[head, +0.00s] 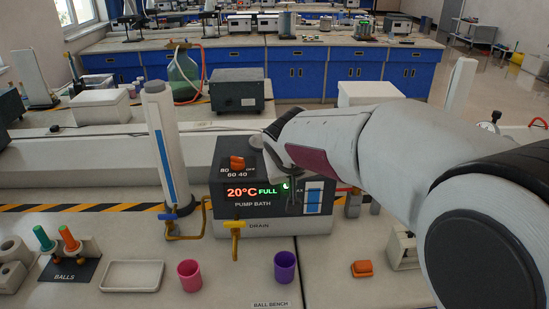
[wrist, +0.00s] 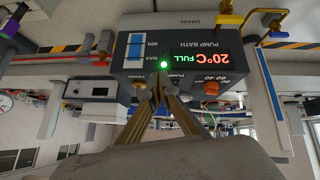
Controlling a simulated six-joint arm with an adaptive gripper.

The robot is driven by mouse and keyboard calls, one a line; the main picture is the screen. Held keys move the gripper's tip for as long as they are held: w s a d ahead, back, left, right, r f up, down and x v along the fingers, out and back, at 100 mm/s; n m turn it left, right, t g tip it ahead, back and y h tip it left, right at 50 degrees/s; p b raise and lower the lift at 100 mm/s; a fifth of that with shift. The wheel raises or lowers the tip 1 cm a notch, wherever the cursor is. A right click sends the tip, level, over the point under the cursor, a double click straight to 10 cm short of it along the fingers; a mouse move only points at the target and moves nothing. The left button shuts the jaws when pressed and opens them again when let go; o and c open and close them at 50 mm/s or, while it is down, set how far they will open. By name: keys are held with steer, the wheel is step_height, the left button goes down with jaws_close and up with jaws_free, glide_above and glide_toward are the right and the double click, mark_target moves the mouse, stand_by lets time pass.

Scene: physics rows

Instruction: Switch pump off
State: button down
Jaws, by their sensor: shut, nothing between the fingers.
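The pump bath (head: 262,226) is a dark box with a lit display (head: 251,191) reading 20°C FULL. A green light (head: 286,186) glows right of the display; it also shows in the wrist view (wrist: 164,64). An orange knob (head: 237,162) sits at the upper left of its front. My gripper (wrist: 157,88) is shut and empty, its fingertips close to the bath front by the green light and part of a PUMP label. I cannot tell whether they touch. The pump switch itself is not clearly visible; the fingers cover that area. In the head view my arm hides the bath's upper right.
A yellow drain tap (head: 235,236) and a blue-handled tap (head: 180,212) stick out at the bath's front and left. A white column (head: 165,140) stands left. A pink cup (head: 189,275), purple cup (head: 285,267) and white tray (head: 132,275) stand in front.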

steer(key=w+a+r+m+t+y, duration=0.1)
steer(key=w+a+r+t, duration=0.1)
steer(key=w+r, duration=0.4)
steer(key=shift+w+a+m+t, duration=0.25)
steer(key=shift+a+m+t, duration=0.05)
steer(key=shift+a+m, duration=0.1)
steer(key=shift+x, duration=4.9)
steer(key=shift+w+f, duration=0.15)
steer(key=shift+f, duration=0.15)
steer(key=shift+w+f, duration=0.15)
steer(key=shift+f, duration=1.6)
